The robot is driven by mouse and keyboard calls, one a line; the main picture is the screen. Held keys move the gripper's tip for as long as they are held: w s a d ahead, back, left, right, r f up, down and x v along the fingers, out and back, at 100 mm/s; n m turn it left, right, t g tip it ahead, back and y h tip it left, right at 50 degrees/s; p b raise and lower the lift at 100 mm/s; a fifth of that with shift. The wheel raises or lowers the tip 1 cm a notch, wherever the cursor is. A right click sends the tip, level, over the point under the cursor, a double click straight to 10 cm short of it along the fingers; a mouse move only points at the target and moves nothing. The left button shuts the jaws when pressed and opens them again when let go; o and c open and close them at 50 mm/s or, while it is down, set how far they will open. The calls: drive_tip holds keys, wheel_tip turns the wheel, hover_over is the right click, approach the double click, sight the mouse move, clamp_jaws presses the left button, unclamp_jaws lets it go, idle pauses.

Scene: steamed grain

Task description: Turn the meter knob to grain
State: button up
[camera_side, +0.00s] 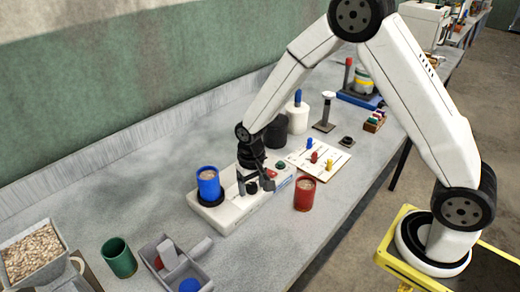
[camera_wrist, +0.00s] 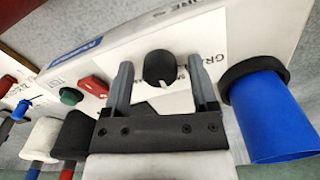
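The meter is a long white box (camera_side: 232,213) on the bench. In the wrist view its face (camera_wrist: 236,30) carries a black round knob (camera_wrist: 160,66) with a white pointer mark at its lower edge, toward my gripper's palm. Printed letters starting "GR" stand right of the knob, partly hidden by a finger. My gripper (camera_wrist: 161,84) is open, with one grey finger on each side of the knob and gaps on both sides. In the side view my gripper (camera_side: 256,184) is down at the meter, and the knob is hard to make out there.
A blue cup (camera_side: 208,184) sits on a black ring at the meter's left end, close to my gripper. A red cup (camera_side: 304,194) stands in front at right. A green cup (camera_side: 118,258) and grey grain bin (camera_side: 60,232) are at lower left. A pegged card (camera_side: 332,157) lies behind.

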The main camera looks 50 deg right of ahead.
clamp_jaws()
drive_tip(key=shift+n, duration=0.3)
drive_tip(key=n, duration=0.8)
drive_tip(key=shift+n, duration=0.3)
idle(0.4)
drive_tip(key=shift+o, duration=1.1)
unclamp_jaws()
drive_tip(key=shift+r, duration=0.1)
